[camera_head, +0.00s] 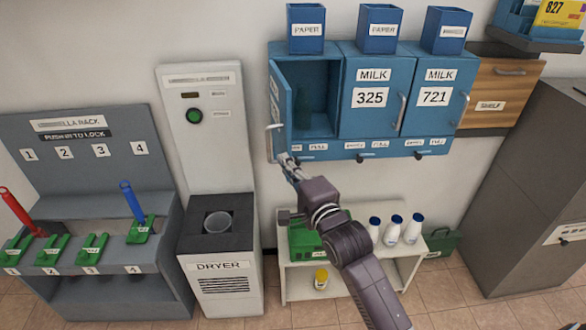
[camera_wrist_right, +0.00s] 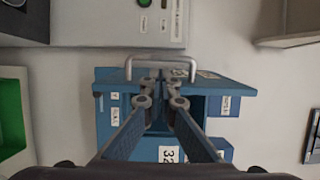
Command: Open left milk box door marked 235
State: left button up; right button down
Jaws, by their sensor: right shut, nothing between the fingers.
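My right gripper (camera_head: 288,161) is shut and empty just below the door's lower edge, close to the handle. In the right wrist view its fingertips (camera_wrist_right: 160,82) overlap the door top near the handle; contact cannot be told. My left gripper is not in view.
Closed milk doors 325 (camera_head: 371,118) and 721 (camera_head: 437,116) are to the right. A low white shelf (camera_head: 297,288) with bottles and a green crate is below.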

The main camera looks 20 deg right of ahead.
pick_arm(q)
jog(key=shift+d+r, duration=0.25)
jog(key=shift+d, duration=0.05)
pick_arm(e)
jog(key=w, duration=0.4)
jog(key=shift+w+a, duration=0.15)
